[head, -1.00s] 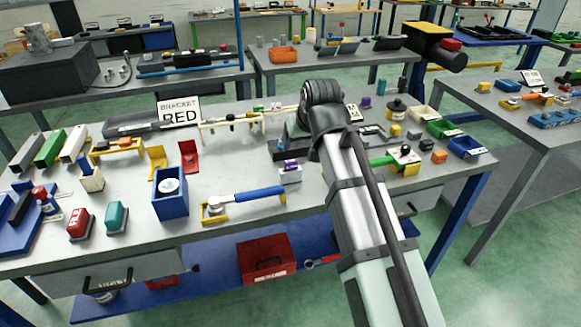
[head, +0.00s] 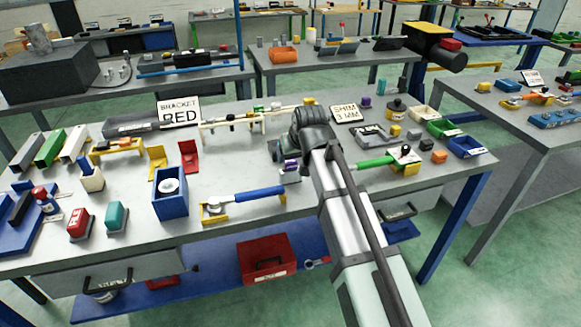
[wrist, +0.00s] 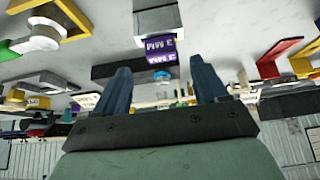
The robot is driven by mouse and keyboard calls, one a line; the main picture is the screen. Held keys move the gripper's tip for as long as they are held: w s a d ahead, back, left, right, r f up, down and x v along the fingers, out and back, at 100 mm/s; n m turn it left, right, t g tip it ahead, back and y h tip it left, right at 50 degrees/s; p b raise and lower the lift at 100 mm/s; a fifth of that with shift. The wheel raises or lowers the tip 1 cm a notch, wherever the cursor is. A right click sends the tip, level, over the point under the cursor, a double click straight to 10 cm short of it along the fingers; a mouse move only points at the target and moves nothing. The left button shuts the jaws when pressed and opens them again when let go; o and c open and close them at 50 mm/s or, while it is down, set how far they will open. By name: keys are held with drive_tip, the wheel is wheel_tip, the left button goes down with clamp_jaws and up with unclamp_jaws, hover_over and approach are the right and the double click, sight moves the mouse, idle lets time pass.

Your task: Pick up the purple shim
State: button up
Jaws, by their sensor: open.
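The purple shim (head: 291,165) sits on a small pale block (head: 290,177) near the middle of the bench, left of my arm. In the wrist view the shim (wrist: 160,47), with white lettering, shows beyond and between my fingertips, against the block (wrist: 157,18). My gripper (wrist: 160,64) is open, its two dark fingers apart with nothing held between them. The shim appears apart from both fingers. In the head view my arm hides the fingers.
A blue-handled tool (head: 245,200) lies in front of the shim, and a green-handled tool (head: 375,162) lies to the right of my arm. A blue box (head: 171,205) and red bracket (head: 190,157) stand to the left.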

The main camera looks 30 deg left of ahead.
sight(291, 161)
drive_tip(key=x, duration=0.4)
drive_tip(key=shift+a+f, duration=0.1)
drive_tip(key=c, duration=1.2)
